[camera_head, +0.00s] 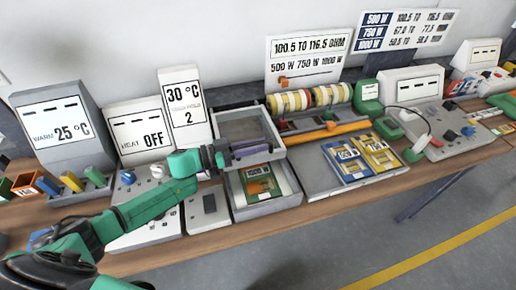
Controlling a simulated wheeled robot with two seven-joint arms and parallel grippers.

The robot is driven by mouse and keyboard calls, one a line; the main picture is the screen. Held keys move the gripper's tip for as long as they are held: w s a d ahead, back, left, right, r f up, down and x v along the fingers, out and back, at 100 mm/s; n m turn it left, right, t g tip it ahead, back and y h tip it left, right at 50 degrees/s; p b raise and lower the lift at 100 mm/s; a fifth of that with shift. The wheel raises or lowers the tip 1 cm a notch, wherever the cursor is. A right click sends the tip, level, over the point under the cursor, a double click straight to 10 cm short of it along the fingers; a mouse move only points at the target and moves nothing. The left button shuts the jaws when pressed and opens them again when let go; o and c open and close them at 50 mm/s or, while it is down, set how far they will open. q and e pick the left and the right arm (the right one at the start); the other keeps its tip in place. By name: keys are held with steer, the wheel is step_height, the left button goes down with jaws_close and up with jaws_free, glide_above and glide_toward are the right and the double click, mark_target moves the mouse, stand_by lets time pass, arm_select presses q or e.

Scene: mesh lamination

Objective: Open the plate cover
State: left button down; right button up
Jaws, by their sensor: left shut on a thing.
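A green and orange card (260,186) lies in the open base. My left gripper (219,157) comes in from the left and is shut at the left end of the cover's purple bar. Its fingertips partly hide that end. My right gripper is not in view.
Left of the base are a small grey switch box (209,208) and a "HEAT OFF" display (140,130). Right of it is a grey tray (310,181) with blue and yellow cards. The wooden table's front edge is mostly clear.

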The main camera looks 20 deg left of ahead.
arm_select(q)
steer(key=shift+s+d, duration=0.2)
steer(key=shift+s, duration=0.2)
steer(key=c, duration=0.8)
jaws_free()
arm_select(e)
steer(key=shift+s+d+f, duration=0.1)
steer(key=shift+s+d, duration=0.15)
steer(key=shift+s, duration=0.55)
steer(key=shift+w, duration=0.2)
arm_select(q)
steer(key=shift+a, duration=0.1)
steer(key=b+v, duration=0.1)
steer(key=v, duration=1.3)
steer(key=shift+a+b, duration=0.2)
steer(key=shift+b, duration=0.2)
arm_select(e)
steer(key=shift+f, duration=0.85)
arm_select(q)
steer(key=shift+s, duration=0.1)
